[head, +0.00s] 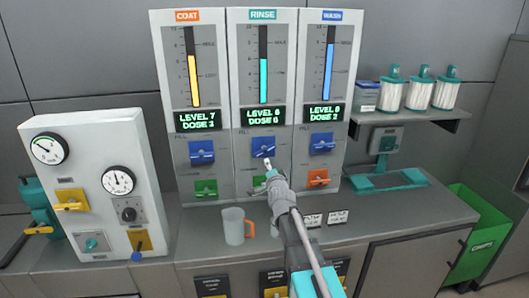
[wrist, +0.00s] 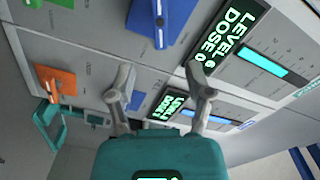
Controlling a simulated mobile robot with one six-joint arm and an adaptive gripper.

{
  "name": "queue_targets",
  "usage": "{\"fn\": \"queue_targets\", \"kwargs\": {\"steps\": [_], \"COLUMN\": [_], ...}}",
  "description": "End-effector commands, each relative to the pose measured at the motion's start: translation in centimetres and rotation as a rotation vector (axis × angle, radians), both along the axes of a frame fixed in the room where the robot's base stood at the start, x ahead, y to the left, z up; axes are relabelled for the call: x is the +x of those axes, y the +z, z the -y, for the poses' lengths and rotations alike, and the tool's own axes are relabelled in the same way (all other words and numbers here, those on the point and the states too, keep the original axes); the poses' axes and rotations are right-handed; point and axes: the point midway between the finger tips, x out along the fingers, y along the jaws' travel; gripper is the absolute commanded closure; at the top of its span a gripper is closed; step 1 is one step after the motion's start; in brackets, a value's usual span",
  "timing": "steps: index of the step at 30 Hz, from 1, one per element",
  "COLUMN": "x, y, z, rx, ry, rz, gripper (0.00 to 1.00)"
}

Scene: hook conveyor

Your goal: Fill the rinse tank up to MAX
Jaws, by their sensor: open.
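The rinse panel (head: 262,70) stands between the coat and wash panels in the head view. Its cyan gauge column (head: 263,82) ends below the upper label mark, whose text is too small to read surely. Its display (head: 263,116) seems to read level 6, dose 0. Below it is a blue fill handle (head: 263,147), also in the wrist view (wrist: 160,20). A green handle (head: 259,183) sits lower, partly hidden by my gripper. My gripper (head: 269,170) is open and empty just below the blue handle; the wrist view shows its fingers (wrist: 160,85) spread apart.
The coat (head: 170,65) and wash (head: 350,60) panels flank it with similar handles. A clear jug (head: 232,226) with an orange grip stands on the counter, left of my arm. A gauge box (head: 92,185) is at left; several filters (head: 419,93) stand on a shelf at right.

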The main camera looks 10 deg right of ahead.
Motion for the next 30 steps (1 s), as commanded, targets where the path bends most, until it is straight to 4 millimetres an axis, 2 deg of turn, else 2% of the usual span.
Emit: {"fn": "queue_targets", "kwargs": {"steps": [8, 24, 30], "x": [2.3, 10.3, 12.6], "y": [0.0, 0.0, 0.0], "z": [0.0, 0.1, 0.2], "rx": [-0.001, 0.001, 0.0], "ry": [0.0, -0.001, -0.001], "rz": [-0.001, 0.0, 0.0], "gripper": [0.34, 0.34, 0.34]}}
